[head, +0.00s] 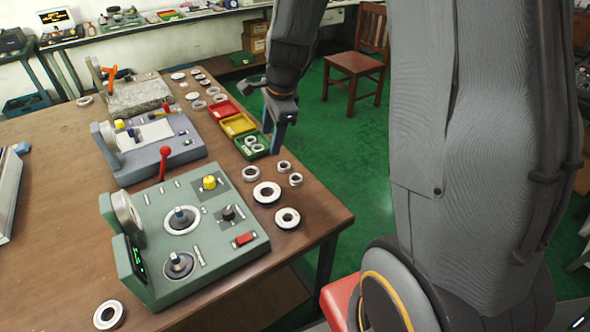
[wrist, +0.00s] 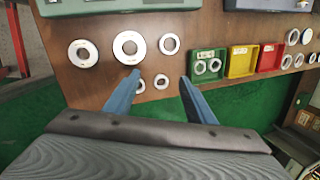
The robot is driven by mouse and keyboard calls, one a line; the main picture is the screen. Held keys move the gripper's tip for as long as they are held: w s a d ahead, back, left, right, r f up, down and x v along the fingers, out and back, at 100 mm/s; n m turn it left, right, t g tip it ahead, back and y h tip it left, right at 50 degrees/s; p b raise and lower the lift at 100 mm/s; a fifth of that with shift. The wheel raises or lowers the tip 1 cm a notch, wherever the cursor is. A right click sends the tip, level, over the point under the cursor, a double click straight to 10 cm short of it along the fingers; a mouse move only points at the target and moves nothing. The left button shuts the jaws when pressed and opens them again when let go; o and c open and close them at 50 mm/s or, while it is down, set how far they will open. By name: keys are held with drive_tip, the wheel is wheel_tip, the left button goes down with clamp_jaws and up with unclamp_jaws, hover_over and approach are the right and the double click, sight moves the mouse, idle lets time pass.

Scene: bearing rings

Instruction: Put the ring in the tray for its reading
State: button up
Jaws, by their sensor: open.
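My gripper (head: 278,128) is open and empty beyond the table's right edge, beside the trays. In the wrist view its blue fingers (wrist: 160,90) are spread, with a small ring (wrist: 161,81) showing between them, apart from both. Several loose rings lie by the green measuring device (head: 150,225), including a large white one (head: 287,218) and a smaller one (head: 251,173). A white ring (head: 168,226) surrounds a post on the device. Its display (head: 139,265) shows green digits too small to read surely. The red tray (head: 224,108) and yellow tray (head: 238,124) look empty. The green tray (head: 262,153) holds two rings.
A grey-blue device (head: 160,155) with a red-knobbed lever and a granite block (head: 138,97) stand farther back on the brown table (head: 60,190). More rings lie behind the trays. One ring (head: 108,314) is at the front left. A chair (head: 357,65) stands beyond.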

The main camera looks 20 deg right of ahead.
drive_tip(key=s+r+n+g+h, duration=0.1)
drive_tip(key=s+n, duration=1.6)
drive_tip(key=n, duration=0.1)
drive_tip(key=shift+s+r, duration=0.3)
drive_tip(key=shift+s, duration=0.1)
drive_tip(key=shift+a, duration=0.1)
drive_tip(key=shift+f+g+b, duration=0.3)
drive_tip(key=shift+f+b, duration=0.2)
drive_tip(key=shift+f, duration=0.05)
